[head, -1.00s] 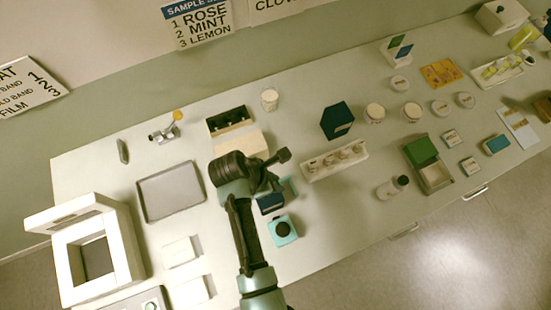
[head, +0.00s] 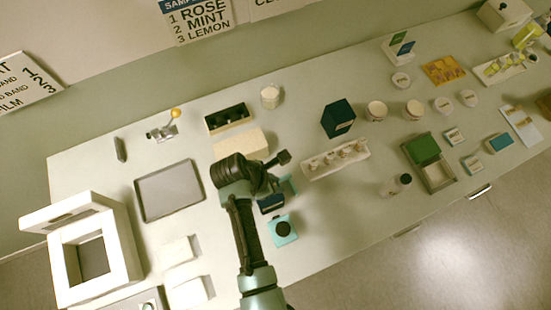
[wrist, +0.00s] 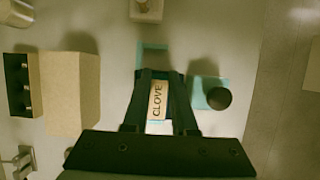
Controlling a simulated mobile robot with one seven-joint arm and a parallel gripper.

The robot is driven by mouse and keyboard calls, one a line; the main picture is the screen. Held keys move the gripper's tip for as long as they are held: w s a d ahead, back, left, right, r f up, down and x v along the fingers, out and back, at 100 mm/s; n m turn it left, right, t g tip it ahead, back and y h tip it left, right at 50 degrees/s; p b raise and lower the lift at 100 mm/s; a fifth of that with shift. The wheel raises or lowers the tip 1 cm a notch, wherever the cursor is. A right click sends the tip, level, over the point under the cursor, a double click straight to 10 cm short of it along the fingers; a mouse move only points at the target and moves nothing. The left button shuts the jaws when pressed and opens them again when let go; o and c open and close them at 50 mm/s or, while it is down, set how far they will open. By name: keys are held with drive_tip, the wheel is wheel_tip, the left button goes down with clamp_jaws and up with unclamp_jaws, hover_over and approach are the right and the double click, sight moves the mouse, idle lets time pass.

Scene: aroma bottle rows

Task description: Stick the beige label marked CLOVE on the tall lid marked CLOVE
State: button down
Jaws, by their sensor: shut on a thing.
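The beige label marked CLOVE (wrist: 157,101) shows between the two dark fingers of my gripper (wrist: 163,76) in the wrist view. The gripper is shut on it, above a teal and dark blue holder (wrist: 153,55). In the head view my arm hides most of the gripper and the label, and part of the holder (head: 271,204) shows beside it. Taller round pieces with pale tops, one (head: 376,110) and another (head: 414,109), stand right of centre in the head view. Their markings are too small to read, so I cannot tell which is the CLOVE lid.
A teal block with a black knob (head: 283,229) stands close beside the holder. A pale rack of small pieces (head: 337,160) and a dark box (head: 338,118) stand to the right. A beige block (head: 240,143) lies behind my arm. A grey tray (head: 169,190) is at left.

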drive_tip(key=shift+f, duration=0.35)
idle(0.4)
drive_tip(key=shift+s+f, duration=0.1)
idle(1.5)
drive_tip(key=c, duration=0.6)
unclamp_jaws()
drive_tip(key=shift+c, duration=0.2)
wheel_tip(320, 180, up, 3)
drive_tip(key=p, duration=0.3)
drive_tip(key=shift+r+p, duration=0.3)
drive_tip(key=shift+r, duration=2.25)
